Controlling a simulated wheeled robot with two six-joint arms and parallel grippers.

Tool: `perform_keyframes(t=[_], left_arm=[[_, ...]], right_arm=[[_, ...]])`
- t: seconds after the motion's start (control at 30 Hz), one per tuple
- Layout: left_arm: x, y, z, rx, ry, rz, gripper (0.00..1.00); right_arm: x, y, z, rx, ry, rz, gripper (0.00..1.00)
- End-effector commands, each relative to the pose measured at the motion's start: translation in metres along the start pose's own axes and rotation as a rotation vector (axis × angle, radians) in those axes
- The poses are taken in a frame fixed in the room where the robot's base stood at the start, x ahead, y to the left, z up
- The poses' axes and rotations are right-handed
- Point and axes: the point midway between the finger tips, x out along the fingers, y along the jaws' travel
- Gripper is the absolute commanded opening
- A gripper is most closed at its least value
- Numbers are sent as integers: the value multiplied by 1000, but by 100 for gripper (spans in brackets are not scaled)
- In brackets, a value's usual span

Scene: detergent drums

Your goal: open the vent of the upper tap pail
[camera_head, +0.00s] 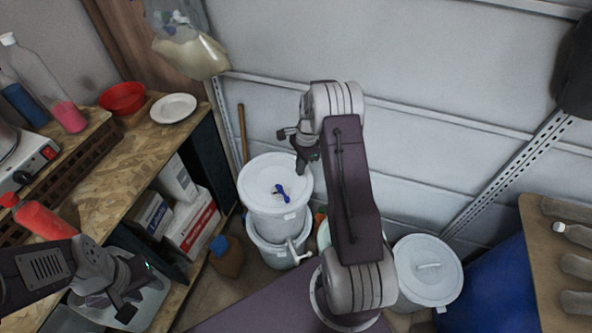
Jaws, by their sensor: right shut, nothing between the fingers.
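The upper tap pail (276,225) is white and stands stacked on a lower white pail (268,250) left of the picture's middle. A small dark blue vent piece (283,192) sits near the middle of its pale lid; whether the vent is open is too small to tell. My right gripper (298,155) is shut and empty, over or just behind the lid's far right edge, apart from the vent piece. My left gripper (138,291) is at the lower left, by the wooden shelf, far from the pail; its finger gap is unclear.
A white tap (300,253) sticks out from the lower pail. Another lidded white pail (427,270) stands right of my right arm. A wooden shelf (135,165) with bottles and boxes is on the left. A blue drum (490,285) and a table (550,265) are on the right.

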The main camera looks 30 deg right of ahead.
Motion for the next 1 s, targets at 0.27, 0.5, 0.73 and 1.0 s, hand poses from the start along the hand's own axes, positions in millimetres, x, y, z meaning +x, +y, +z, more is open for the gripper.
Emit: perform_keyframes(t=[0.27, 0.5, 0.73, 1.0], left_arm=[[-11, 0, -1, 0, 0, 0, 36], [-23, 0, -2, 0, 1, 0, 36], [-24, 0, -3, 0, 1, 0, 36], [-23, 0, -3, 0, 1, 0, 36]], right_arm=[[61, 1, 1, -1, -1, 4, 0], [89, 0, 22, -4, 0, 2, 0], [98, 0, 31, 0, 0, 0, 0], [100, 0, 31, -1, 0, 0, 0]])
